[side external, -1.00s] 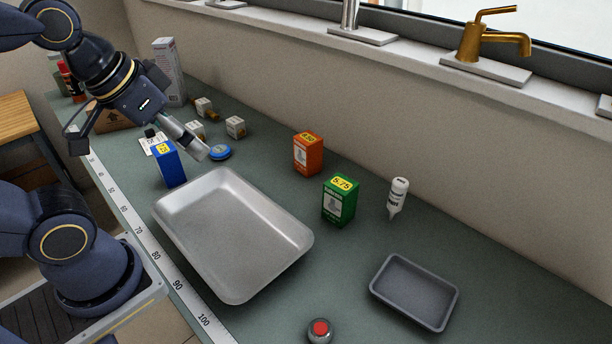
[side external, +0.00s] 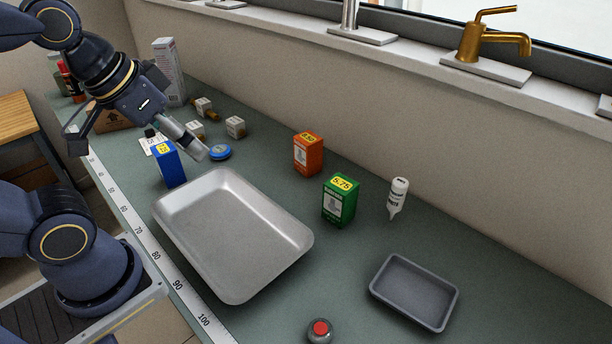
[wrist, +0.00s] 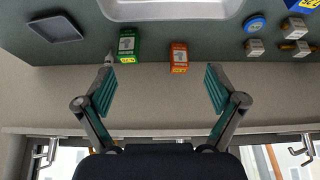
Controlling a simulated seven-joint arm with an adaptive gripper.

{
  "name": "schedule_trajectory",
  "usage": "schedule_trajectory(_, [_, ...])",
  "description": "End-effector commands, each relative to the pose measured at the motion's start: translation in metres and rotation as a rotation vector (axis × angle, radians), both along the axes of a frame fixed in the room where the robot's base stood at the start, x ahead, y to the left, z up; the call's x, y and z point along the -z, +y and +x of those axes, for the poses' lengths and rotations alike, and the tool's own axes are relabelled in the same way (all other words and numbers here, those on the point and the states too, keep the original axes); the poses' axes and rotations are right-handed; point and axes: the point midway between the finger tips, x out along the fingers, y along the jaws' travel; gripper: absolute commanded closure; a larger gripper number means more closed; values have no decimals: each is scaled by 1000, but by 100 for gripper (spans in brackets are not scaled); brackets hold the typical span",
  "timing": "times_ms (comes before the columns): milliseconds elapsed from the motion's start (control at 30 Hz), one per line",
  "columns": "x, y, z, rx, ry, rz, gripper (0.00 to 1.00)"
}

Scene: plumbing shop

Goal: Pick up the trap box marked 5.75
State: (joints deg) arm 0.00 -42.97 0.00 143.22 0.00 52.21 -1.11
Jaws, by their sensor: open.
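The green trap box (side external: 340,200) marked 5.75 stands upright on the bench, right of the large tray. It also shows in the wrist view (wrist: 127,46), upper left, ahead of the left finger. An orange box (side external: 308,154) stands behind it, with a yellow label too small to read surely; it shows in the wrist view (wrist: 179,58) between the fingers. A blue box (side external: 169,165) stands near the tray's far left corner. My gripper (wrist: 160,85) is open and empty, its two fingers wide apart. In the side view it is raised above the bench at the left, well away from the green box.
A large light-grey tray (side external: 228,283) lies mid-bench; a small dark-grey tray (side external: 416,318) lies at right. A white bottle (side external: 397,196) stands beside the green box. A red button (side external: 320,328) sits at the front. Small boxes (side external: 235,127) and a blue disc (side external: 220,152) lie behind my gripper.

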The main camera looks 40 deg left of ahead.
Motion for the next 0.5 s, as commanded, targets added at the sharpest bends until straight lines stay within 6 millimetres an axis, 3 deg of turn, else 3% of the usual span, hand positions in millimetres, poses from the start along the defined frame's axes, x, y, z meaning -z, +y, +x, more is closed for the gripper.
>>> schedule_trajectory(167, [-43,-1,22,-55,-19,-34,6])
schedule_trajectory(300, [-78,-9,71,-84,38,-64,6])
schedule_trajectory(400, [-87,-20,113,-93,100,-75,6])
schedule_trajectory(500, [-84,-35,160,-95,169,-79,6])
